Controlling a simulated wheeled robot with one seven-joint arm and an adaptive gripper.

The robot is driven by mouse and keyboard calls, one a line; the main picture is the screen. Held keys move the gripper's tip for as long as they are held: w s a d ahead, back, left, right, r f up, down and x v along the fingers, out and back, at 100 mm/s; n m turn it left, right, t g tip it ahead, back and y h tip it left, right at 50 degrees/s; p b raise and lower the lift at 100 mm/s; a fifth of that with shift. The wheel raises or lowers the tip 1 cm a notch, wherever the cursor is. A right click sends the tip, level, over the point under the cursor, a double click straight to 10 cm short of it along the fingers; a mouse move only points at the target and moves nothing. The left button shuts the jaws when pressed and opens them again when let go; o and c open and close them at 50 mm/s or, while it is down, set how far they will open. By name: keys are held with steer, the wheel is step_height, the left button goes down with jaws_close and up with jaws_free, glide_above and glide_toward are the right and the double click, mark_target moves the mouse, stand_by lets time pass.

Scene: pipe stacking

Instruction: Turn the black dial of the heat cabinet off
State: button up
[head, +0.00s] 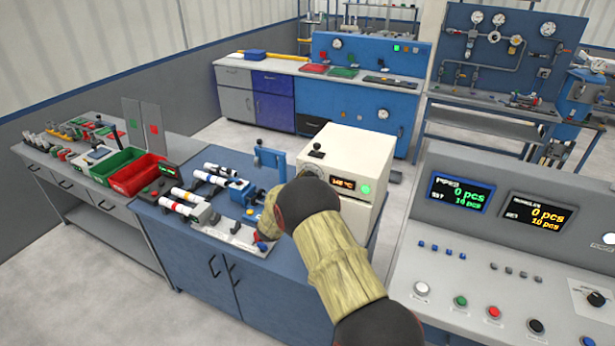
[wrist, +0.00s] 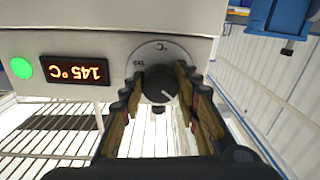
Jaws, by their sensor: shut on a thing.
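The heat cabinet (head: 354,158) is a cream box on the blue bench, with a display and a green light on its front. In the wrist view the cabinet front (wrist: 100,20) is upside down, with a display (wrist: 74,82) reading 145 °C and a lit green button (wrist: 21,67). The black dial (wrist: 160,84) sits on a pale round scale plate and has a white pointer mark. My gripper (wrist: 160,95) is shut on the dial, with one finger on each side. In the head view my arm hides the gripper and most of the dial.
Striped pipes (head: 178,206) and fixtures lie on the blue bench (head: 185,260) left of the cabinet. Green (head: 117,166) and red (head: 137,174) bins stand further left. A grey control console (head: 500,270) with two displays is at right.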

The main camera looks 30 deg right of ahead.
steer(key=n+p, duration=0.4)
steer(key=n, duration=0.3)
steer(key=shift+s, duration=0.1)
steer(key=n+p, duration=0.2)
steer(key=n, duration=0.4)
steer(key=shift+f+p, duration=0.1)
steer(key=shift+p, duration=0.3)
steer(key=shift+n, duration=0.5)
steer(key=o, duration=1.2)
steer(key=shift+c, duration=0.2)
steer(key=v, duration=1.2)
